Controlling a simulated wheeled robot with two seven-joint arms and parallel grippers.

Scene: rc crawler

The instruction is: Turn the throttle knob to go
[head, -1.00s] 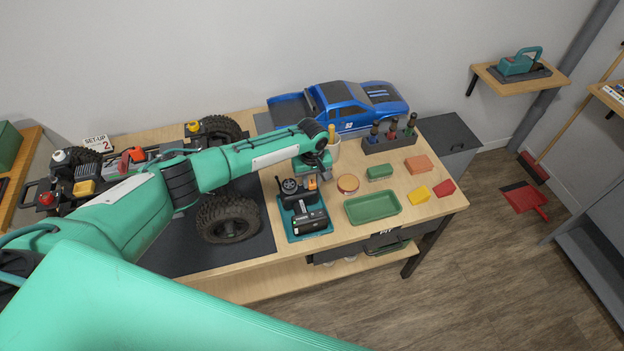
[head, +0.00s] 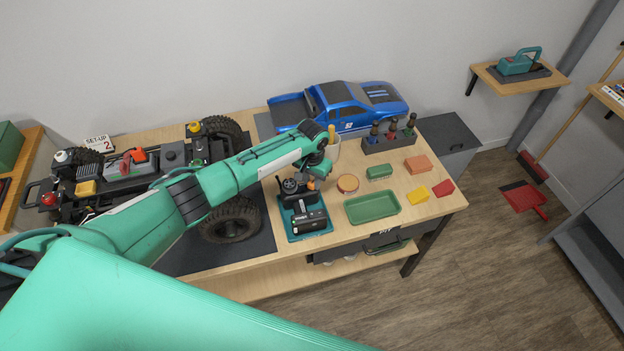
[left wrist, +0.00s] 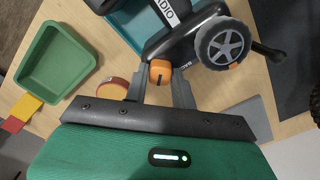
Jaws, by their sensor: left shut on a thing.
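The black radio transmitter (head: 308,221) with its grey wheel (left wrist: 224,43) stands on a teal tray (head: 292,237) near the front of the workbench. An orange knob (left wrist: 159,70) with a dark mark on its face sits on the transmitter's side. My left gripper (left wrist: 160,82) is shut on this knob, with one grey finger on each side of it. In the head view the left gripper (head: 316,179) reaches down at the transmitter's right side and partly hides the knob. I cannot read a setting label beside the knob. My right gripper is not in view.
The crawler chassis (head: 126,170) lies on a dark mat (head: 190,256) at the left, partly behind my arm. A round orange-rimmed tin (head: 348,184), a green dish (head: 372,207) and several coloured blocks lie right of the transmitter. A blue truck body (head: 345,105) stands behind.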

